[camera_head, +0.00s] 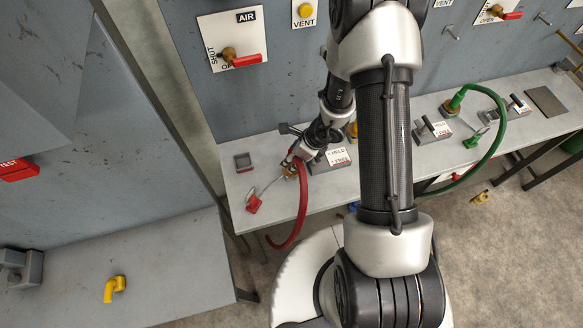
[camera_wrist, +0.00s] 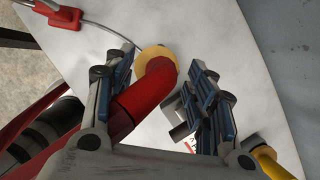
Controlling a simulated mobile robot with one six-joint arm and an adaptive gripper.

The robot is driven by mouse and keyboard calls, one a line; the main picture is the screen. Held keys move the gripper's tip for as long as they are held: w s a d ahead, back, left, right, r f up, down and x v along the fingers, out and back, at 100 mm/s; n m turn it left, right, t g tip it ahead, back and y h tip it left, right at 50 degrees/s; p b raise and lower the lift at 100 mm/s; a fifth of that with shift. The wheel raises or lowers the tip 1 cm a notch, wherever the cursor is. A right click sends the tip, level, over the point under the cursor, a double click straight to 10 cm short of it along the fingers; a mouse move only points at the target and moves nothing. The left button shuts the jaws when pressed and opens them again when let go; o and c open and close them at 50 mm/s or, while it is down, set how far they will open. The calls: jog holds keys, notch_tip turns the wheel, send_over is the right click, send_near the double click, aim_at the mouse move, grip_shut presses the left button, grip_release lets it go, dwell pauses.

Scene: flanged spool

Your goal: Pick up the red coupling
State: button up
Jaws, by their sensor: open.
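The red coupling (camera_wrist: 152,88) in the wrist view is a red, hose-like body bent near its far end, where a round brass-coloured flange (camera_wrist: 158,57) sits against the pale bench top. My gripper (camera_wrist: 163,62) is open, with one blue-padded finger on each side of the coupling. I see a gap on the right; on the left I cannot tell whether the finger touches. In the head view my gripper (camera_head: 297,155) is over the left part of the bench, at the brass fitting (camera_head: 290,170) and red hose (camera_head: 301,205), and partly hides them.
A thin grey cable leads from the fitting to a red piece (camera_head: 253,204) at the bench's front edge. A labelled HELD/FREE block (camera_head: 340,158) is close on the right. A green hose (camera_head: 490,150) lies further right.

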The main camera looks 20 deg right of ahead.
jog(key=x, duration=0.2)
jog(key=shift+w+a+f, duration=0.15)
jog(key=shift+f, duration=0.2)
jog(key=shift+c, duration=0.5)
grip_shut()
